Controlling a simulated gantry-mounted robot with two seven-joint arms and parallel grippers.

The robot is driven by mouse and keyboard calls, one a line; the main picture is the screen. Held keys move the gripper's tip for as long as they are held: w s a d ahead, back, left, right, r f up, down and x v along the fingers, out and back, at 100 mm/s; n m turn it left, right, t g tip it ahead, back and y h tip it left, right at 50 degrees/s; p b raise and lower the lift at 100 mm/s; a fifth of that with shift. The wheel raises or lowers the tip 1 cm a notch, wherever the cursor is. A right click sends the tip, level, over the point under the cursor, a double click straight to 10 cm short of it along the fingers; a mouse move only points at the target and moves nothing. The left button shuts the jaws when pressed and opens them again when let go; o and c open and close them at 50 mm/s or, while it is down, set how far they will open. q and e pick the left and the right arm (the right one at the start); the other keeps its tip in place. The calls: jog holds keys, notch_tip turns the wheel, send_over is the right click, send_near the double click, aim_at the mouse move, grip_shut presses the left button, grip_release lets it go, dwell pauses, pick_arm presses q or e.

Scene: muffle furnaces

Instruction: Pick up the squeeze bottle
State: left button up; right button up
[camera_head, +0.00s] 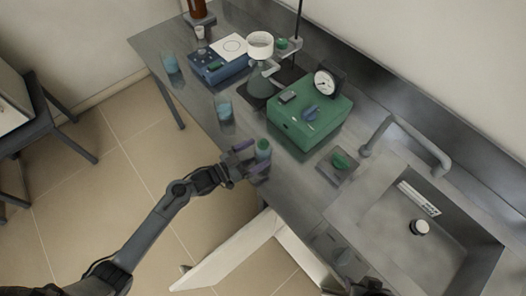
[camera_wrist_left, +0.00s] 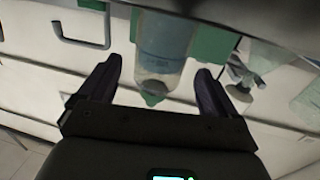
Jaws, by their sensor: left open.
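The squeeze bottle (camera_head: 264,151), pale blue with a green top, stands on the metal bench near its front edge. In the left wrist view the bottle (camera_wrist_left: 164,42) appears upside down, its green tip towards my gripper. My left gripper (camera_head: 251,158) is open at the bottle, with purple-grey fingers. In the wrist view its fingers (camera_wrist_left: 156,84) lie to either side of the bottle's top end, with a gap on both sides. Dark parts at the bottom edge of the head view seem to be my right arm; its jaws cannot be made out.
A green box device (camera_head: 310,125) with a dial gauge (camera_head: 326,82) stands behind the bottle. A beaker (camera_head: 223,106) and a blue device (camera_head: 219,68) stand further left. A flask (camera_head: 260,82) is by a stand. The sink (camera_head: 412,225) is right. A white door panel (camera_head: 228,254) juts out below the bench.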

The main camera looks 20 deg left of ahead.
aim_at(264, 145)
pick_arm(q)
jog(key=shift+x, duration=1.8)
pick_arm(e)
jog(key=shift+w, duration=0.15)
pick_arm(q)
jog(key=shift+s+r, duration=0.1)
jog(key=shift+c, duration=0.2)
pick_arm(e)
jog(key=shift+a, duration=0.1)
pick_arm(q)
jog(key=c, duration=1.6)
jog(key=shift+c, duration=0.2)
jog(key=shift+r, duration=0.1)
jog(key=shift+r, duration=0.7)
pick_arm(e)
jog(key=shift+r, duration=0.2)
pick_arm(q)
jog(key=r, duration=0.1)
jog(key=d+r, duration=0.1)
jog(key=r, duration=0.1)
jog(key=shift+s+r+p, duration=0.15)
jog(key=shift+p, duration=0.2)
pick_arm(e)
jog(key=shift+r, duration=0.5)
pick_arm(q)
jog(key=s+d+r, duration=0.3)
jog(key=d+r, duration=0.3)
jog(key=d, duration=0.4)
jog(key=shift+s, duration=0.25)
